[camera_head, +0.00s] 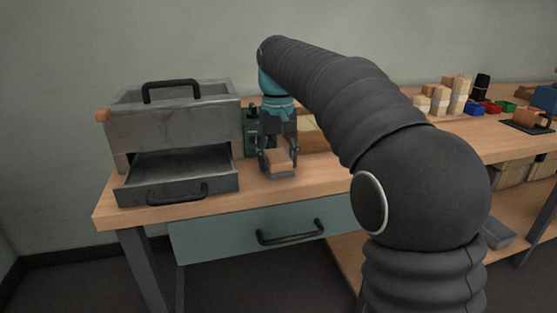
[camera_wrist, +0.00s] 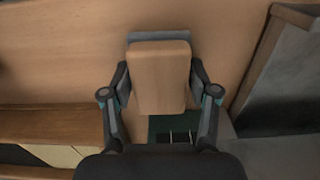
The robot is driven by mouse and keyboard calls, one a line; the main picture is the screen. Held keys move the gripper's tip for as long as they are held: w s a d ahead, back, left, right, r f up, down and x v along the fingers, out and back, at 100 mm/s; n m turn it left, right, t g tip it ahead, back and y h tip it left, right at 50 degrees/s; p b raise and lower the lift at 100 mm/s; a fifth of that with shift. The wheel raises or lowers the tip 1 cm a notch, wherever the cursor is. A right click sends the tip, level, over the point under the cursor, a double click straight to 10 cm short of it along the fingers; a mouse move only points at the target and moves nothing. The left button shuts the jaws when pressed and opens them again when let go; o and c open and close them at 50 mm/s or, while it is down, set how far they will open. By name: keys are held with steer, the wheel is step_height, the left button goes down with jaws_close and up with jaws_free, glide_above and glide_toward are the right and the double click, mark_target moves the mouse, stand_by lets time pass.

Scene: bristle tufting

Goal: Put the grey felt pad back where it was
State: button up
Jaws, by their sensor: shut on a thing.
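My gripper (camera_head: 279,163) is over the left part of the workbench, just right of a grey metal drawer box. In the wrist view my gripper (camera_wrist: 160,74) is shut on a light wooden block (camera_wrist: 159,80), with one finger on each side. A flat grey piece (camera_wrist: 160,37), which looks like the felt pad, shows along the block's far edge. In the head view a grey layer (camera_head: 280,173) shows under the block. Whether the pad is joined to the block or lies apart beneath it, I cannot tell. Most of the pad is hidden by the block.
The metal box (camera_head: 170,125) has a top handle and its lower drawer (camera_head: 180,188) is pulled out. A dark green machine (camera_head: 252,132) stands behind my gripper. The bench (camera_head: 310,180) in front is clear.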

mark_target(278, 156)
steer(key=o, duration=1.2)
steer(key=shift+f, duration=0.1)
step_height(278, 156, up, 10)
steer(key=shift+r+p, duration=0.15)
steer(key=shift+p, duration=0.9)
step_height(278, 156, up, 2)
steer(key=shift+d, duration=0.1)
